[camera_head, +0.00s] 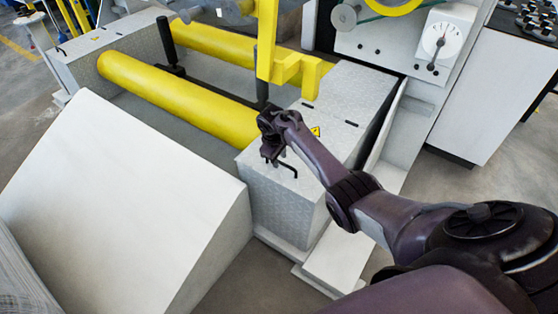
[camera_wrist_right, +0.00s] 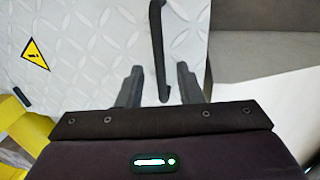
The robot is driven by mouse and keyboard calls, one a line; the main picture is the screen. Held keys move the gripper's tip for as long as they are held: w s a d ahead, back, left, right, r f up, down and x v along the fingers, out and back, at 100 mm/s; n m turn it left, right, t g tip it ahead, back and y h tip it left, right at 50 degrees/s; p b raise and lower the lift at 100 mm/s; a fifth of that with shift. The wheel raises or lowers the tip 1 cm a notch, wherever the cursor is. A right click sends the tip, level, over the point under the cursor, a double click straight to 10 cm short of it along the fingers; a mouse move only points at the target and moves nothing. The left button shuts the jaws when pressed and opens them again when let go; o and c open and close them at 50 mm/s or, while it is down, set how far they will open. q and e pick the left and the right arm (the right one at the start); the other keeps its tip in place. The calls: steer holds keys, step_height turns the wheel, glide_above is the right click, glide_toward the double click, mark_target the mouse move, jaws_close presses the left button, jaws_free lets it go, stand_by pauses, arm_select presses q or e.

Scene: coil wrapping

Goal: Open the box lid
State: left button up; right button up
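The box (camera_head: 290,210) is a metal box with a diamond-plate surface at the near right end of the roller machine. Its lid (camera_head: 312,172) lies flat and closed and also shows in the wrist view (camera_wrist_right: 100,40). A thin black handle (camera_wrist_right: 158,50) stands on the lid. My right gripper (camera_head: 270,152) is just over the lid, beside the handle. In the wrist view its two fingers (camera_wrist_right: 158,88) are apart, with the handle's end showing between them. I cannot tell whether they touch it. My left gripper is not in view.
Two yellow rollers (camera_head: 180,100) lie to the left of the box. A yellow bracket (camera_head: 285,62) hangs close above the box's far part. A white sloped panel (camera_head: 110,205) stands at the left.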

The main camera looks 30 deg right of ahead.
steer(key=shift+f, duration=0.25)
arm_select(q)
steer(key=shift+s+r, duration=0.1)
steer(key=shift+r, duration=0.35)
arm_select(e)
steer(key=shift+c, duration=0.2)
jaws_close()
steer(key=shift+d+r, duration=0.1)
steer(key=shift+r, duration=0.05)
